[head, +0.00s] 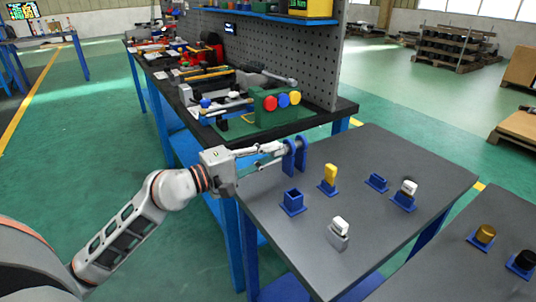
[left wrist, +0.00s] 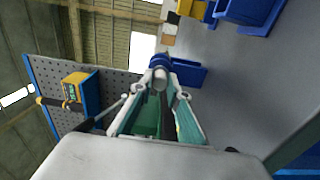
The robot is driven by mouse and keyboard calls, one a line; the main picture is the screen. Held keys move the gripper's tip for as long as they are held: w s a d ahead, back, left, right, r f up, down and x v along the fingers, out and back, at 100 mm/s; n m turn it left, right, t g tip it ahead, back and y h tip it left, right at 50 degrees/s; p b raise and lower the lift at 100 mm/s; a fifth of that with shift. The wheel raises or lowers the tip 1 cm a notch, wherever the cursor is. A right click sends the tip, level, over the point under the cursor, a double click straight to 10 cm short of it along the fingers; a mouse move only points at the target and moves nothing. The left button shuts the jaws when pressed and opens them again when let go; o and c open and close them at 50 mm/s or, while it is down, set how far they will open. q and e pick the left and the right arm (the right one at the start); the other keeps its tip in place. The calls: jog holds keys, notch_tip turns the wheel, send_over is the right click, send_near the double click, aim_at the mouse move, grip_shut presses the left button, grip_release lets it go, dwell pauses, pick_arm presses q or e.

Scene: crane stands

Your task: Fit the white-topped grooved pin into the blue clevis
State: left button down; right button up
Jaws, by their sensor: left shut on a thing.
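The blue clevis (head: 289,161), with two upright lugs, stands at the far left part of the grey table. My left gripper (head: 283,149) reaches it from the left and is shut on the pin, which lies sideways. In the left wrist view the pin (left wrist: 160,80) sits between the fingertips, in line with the blue clevis (left wrist: 188,75). Its white top and groove cannot be made out, nor how deep it sits. My right gripper is out of view.
The grey table (head: 385,240) also carries an empty blue socket (head: 292,202), a yellow piece (head: 330,173), a small blue holder (head: 376,182) and two white-topped pieces (head: 341,226) (head: 409,187). A cluttered workbench with a pegboard (head: 290,50) stands behind.

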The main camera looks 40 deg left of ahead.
pick_arm(q)
jog(key=shift+w+d+r, duration=0.1)
jog(key=shift+w+d, duration=0.1)
jog(key=shift+w, duration=0.3)
jog(key=c, duration=1.9)
grip_release()
jog(key=shift+f+v, duration=0.2)
jog(key=shift+v, duration=1.8)
jog(key=shift+s+a+r, duration=0.1)
jog(key=shift+s+a, duration=0.1)
jog(key=shift+s, duration=0.3)
